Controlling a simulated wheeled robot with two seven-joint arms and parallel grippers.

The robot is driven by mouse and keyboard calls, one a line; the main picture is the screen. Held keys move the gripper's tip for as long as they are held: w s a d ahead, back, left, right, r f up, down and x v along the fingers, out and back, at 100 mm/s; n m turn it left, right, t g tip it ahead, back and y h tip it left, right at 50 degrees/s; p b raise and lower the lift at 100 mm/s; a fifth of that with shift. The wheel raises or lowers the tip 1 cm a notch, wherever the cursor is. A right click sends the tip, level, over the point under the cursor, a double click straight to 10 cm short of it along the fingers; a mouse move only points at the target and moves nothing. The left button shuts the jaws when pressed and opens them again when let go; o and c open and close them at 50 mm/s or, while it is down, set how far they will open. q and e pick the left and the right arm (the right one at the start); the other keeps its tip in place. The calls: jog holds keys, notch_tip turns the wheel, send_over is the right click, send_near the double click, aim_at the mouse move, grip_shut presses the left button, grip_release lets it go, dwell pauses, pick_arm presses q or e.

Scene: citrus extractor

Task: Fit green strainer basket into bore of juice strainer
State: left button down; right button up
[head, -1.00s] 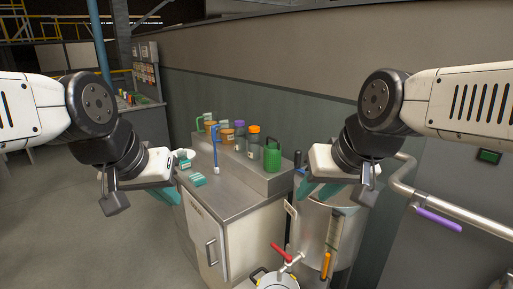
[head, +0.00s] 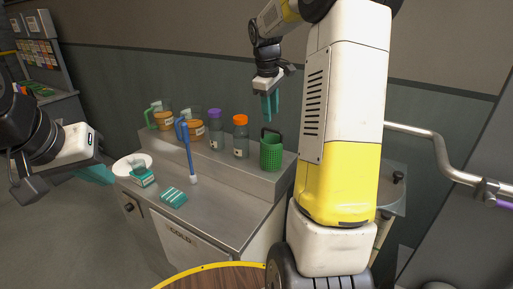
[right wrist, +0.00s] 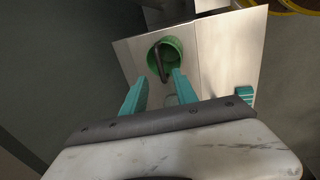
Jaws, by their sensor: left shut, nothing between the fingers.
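The green strainer basket (head: 271,154), with perforated sides and a dark handle, stands upright on the raised steel ledge. It also shows from above in the right wrist view (right wrist: 172,48), ahead of the fingers. My right gripper (head: 270,106) points down just above the basket, apart from it; its teal fingers (right wrist: 160,92) are spread and empty. My left gripper (head: 98,174) is shut and empty at the left, beside the counter. I cannot make out the juice strainer's bore; a grey vessel top with a dark knob (head: 398,178) is partly hidden behind my right arm.
Two bottles, purple-capped (head: 215,130) and orange-capped (head: 240,135), and amber jugs (head: 195,127) stand left of the basket. A blue-handled brush (head: 188,155), teal block (head: 173,196) and white dish (head: 126,168) are on the counter (head: 225,212). A pipe rail (head: 430,140) runs at the right.

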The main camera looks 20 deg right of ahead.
aim_at(270, 130)
jog(key=f, duration=0.2)
jog(key=w+f, duration=0.1)
jog(key=f, duration=0.5)
jog(key=shift+w+d+f, duration=0.15)
jog(key=shift+w+d, duration=0.2)
grip_shut()
dwell(1.0)
